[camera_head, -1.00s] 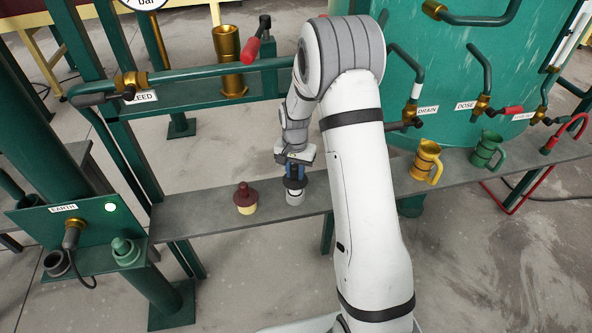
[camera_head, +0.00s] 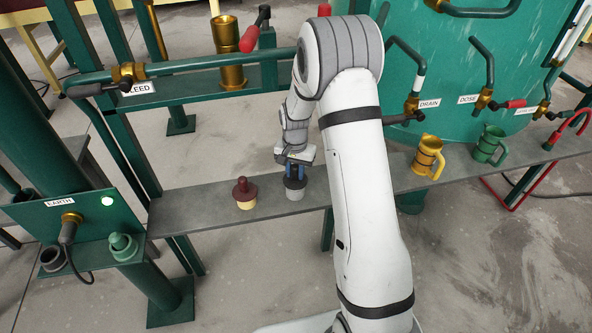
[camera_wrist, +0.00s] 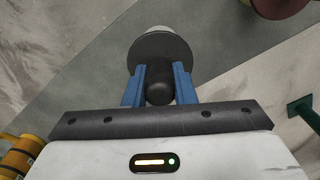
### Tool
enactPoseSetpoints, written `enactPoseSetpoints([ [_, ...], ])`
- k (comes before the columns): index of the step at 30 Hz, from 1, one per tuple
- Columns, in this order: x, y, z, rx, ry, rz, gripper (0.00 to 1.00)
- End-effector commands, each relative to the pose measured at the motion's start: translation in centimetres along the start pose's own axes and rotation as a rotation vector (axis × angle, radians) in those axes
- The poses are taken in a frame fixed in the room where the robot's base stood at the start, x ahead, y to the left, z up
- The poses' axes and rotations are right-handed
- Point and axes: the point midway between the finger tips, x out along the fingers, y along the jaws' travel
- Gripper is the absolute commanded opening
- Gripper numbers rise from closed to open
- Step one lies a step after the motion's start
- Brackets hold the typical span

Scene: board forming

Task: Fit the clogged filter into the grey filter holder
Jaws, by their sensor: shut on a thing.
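My gripper (camera_head: 295,168) has its blue fingers shut on the black knob of a dark, round-flanged filter (camera_head: 294,183). The knob, held between the fingers, and the wide dark disc below it also show in the wrist view (camera_wrist: 160,50). The grey filter holder (camera_head: 294,193) stands on the shelf directly under the disc, and its pale edge peeks out past the disc in the wrist view (camera_wrist: 158,29). The disc looks level and close on the holder's top, with no clear gap. The filter's lower part is hidden inside or behind the holder.
A dark red filter in a cream holder (camera_head: 245,194) stands just left on the grey shelf (camera_head: 190,212). A yellow mug (camera_head: 428,158) and a green mug (camera_head: 489,146) stand right of my arm. A green pipe rail (camera_head: 200,66) runs behind.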

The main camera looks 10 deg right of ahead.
Motion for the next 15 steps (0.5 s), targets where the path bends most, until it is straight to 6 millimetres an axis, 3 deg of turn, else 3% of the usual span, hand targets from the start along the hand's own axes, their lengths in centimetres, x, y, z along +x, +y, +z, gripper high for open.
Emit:
enactPoseSetpoints([
  [15, 1.4, 0.0, 0.0, 0.000, 0.001, -0.001, 0.00],
])
